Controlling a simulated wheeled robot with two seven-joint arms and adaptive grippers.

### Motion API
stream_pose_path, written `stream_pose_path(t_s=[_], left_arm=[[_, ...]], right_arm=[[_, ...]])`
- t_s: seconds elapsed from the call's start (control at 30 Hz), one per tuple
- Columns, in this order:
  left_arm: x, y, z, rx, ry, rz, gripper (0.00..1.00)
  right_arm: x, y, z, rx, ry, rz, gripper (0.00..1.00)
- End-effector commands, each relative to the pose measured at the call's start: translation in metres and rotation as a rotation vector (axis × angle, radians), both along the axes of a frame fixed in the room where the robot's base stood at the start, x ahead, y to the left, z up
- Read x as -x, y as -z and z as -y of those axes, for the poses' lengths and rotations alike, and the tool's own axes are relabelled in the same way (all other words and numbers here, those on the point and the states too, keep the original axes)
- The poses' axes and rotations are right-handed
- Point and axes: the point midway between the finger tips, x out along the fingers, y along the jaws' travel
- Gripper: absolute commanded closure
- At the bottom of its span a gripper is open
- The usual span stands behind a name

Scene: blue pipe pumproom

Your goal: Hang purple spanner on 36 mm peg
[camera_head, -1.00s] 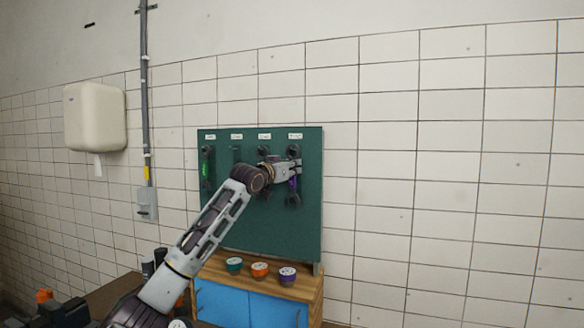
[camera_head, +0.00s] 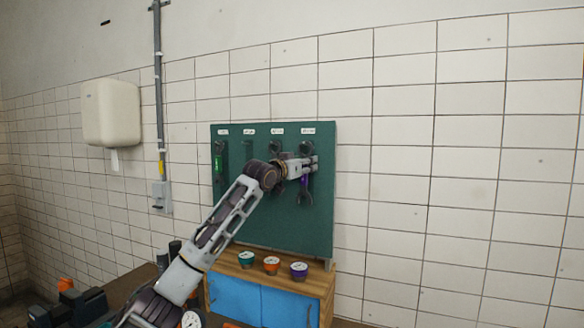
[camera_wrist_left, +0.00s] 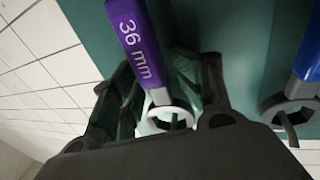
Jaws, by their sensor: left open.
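The purple spanner (camera_head: 304,187), marked 36 mm, hangs on the green tool board (camera_head: 290,222) below the rightmost label. In the left wrist view the purple spanner (camera_wrist_left: 138,38) shows its handle and its grey ring end, with a dark peg (camera_wrist_left: 178,122) showing at the ring. My left gripper (camera_head: 311,166) is at the board in front of the spanner's upper part. Its fingers (camera_wrist_left: 165,85) are open, one on each side of the spanner. I cannot tell whether they touch it. My right gripper is not in view.
A green spanner (camera_head: 219,163) hangs at the board's left. A blue spanner (camera_wrist_left: 305,60) hangs beside the purple one, mostly hidden by my arm in the head view. Several pots, including a purple one (camera_head: 299,270), stand on the wooden cabinet (camera_head: 322,284) below.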

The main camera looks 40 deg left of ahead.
Motion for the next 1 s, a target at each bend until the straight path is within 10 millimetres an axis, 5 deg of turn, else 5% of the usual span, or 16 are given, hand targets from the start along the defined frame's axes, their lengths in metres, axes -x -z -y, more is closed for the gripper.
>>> stream_pose_path(t_s=[1.0], left_arm=[[0.077, 0.002, -0.003, -0.002, -0.001, 0.004, 0.55]], right_arm=[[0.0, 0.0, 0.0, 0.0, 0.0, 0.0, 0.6]])
